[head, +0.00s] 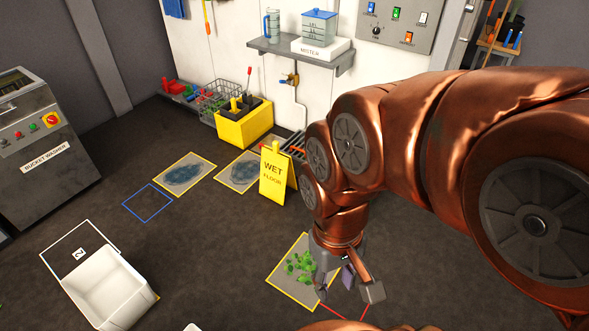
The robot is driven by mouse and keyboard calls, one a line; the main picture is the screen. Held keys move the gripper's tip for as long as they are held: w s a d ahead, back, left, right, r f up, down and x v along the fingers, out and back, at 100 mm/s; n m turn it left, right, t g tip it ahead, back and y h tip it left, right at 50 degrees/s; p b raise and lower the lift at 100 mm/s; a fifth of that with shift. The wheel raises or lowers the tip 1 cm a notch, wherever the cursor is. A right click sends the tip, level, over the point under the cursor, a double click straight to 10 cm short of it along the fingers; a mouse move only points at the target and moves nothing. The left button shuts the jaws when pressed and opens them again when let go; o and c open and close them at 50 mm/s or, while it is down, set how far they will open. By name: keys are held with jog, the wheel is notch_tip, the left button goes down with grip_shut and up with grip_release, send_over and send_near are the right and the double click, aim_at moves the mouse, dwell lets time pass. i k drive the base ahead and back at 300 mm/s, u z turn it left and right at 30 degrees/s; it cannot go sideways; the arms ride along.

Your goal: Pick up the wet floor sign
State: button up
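The wet floor sign (273,178) is a yellow folding board with black lettering reading "WET FLOOR". It stands upright on the dark floor near the middle of the head view, below the wall shelf. My gripper (347,288) hangs low at the end of my copper-coloured arm, in front of the sign and to its right. Its fingers look spread apart, with nothing seen held between them. The gripper is well clear of the sign. My arm passes close to the right of the sign in the picture.
A yellow-edged mat with green leafy bits (300,264) lies beside my gripper. A white bin (108,288) stands at front left, a bucket washer (45,150) at far left. A yellow caddy (244,123) stands behind the sign. Floor left of the sign is mostly open.

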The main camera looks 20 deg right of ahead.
aim_at(277, 169)
jog(key=z, duration=1.2)
jog(key=i, duration=1.75)
jog(key=u, duration=2.55)
jog(key=i, duration=1.9)
jog(key=z, duration=1.35)
